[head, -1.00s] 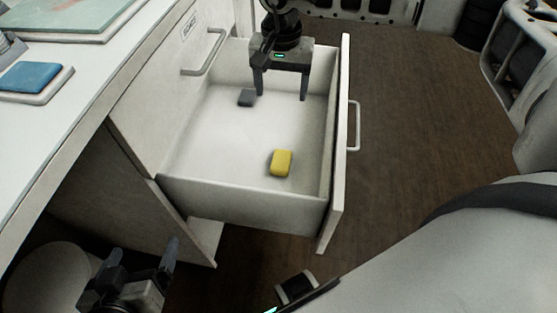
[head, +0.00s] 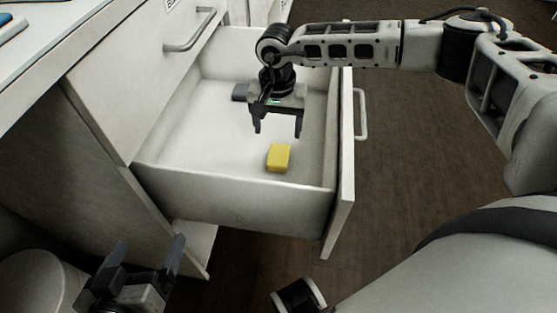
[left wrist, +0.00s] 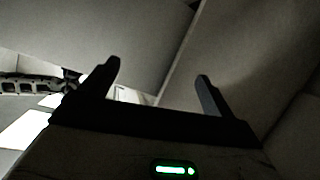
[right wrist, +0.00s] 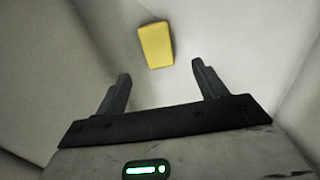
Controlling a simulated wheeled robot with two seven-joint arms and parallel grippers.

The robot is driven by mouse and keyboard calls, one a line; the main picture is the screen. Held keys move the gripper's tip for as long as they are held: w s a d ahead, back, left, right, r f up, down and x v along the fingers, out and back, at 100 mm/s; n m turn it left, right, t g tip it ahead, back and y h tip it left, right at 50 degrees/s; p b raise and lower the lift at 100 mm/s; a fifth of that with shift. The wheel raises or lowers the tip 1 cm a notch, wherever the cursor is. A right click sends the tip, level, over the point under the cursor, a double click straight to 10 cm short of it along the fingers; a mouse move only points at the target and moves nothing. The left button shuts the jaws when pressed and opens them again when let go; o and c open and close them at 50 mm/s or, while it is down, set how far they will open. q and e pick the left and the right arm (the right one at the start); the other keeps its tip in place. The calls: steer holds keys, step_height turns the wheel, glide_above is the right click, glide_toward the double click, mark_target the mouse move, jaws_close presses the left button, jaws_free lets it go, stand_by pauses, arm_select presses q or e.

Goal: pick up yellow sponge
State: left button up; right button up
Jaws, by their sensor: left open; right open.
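The yellow sponge (head: 279,158) lies on the floor of the open drawer (head: 235,205), towards its front right corner in the head view. My right gripper (head: 278,133) is open and empty above the drawer, just behind the sponge in the head view. In the right wrist view the sponge (right wrist: 156,45) shows beyond and between the open fingertips (right wrist: 162,78), apart from them. My left gripper (head: 148,250) is open and empty at the lower left, outside the drawer. The left wrist view shows its open fingers (left wrist: 158,70) with nothing between them.
A small dark grey block (head: 240,92) lies in the drawer behind my right gripper, partly hidden by it. The drawer walls surround the sponge, and the drawer front with its handle (head: 361,115) stands on the right. A white counter (head: 60,45) is at the left.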

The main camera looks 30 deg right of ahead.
mark_target(279, 154)
step_height(279, 154, down, 3)
steer(key=shift+r, duration=0.1)
steer(key=shift+s+f+b, duration=0.15)
steer(key=shift+f+b, duration=0.3)
steer(key=shift+f, duration=0.15)
steer(key=f, duration=0.1)
steer(key=f+b, duration=0.1)
steer(key=f, duration=0.1)
steer(key=shift+s+a+f, duration=0.1)
steer(key=shift+s+f, duration=0.15)
steer(key=shift+f, duration=0.35)
arm_select(q)
steer(key=shift+d+r+t+h, duration=0.4)
steer(key=shift+r+h, duration=0.1)
steer(key=shift+r, duration=0.2)
arm_select(e)
steer(key=c, duration=0.9)
arm_select(q)
steer(key=shift+w+r, duration=0.1)
steer(key=shift+r, duration=0.05)
arm_select(e)
steer(key=shift+r, duration=0.1)
steer(key=shift+c, duration=1.1)
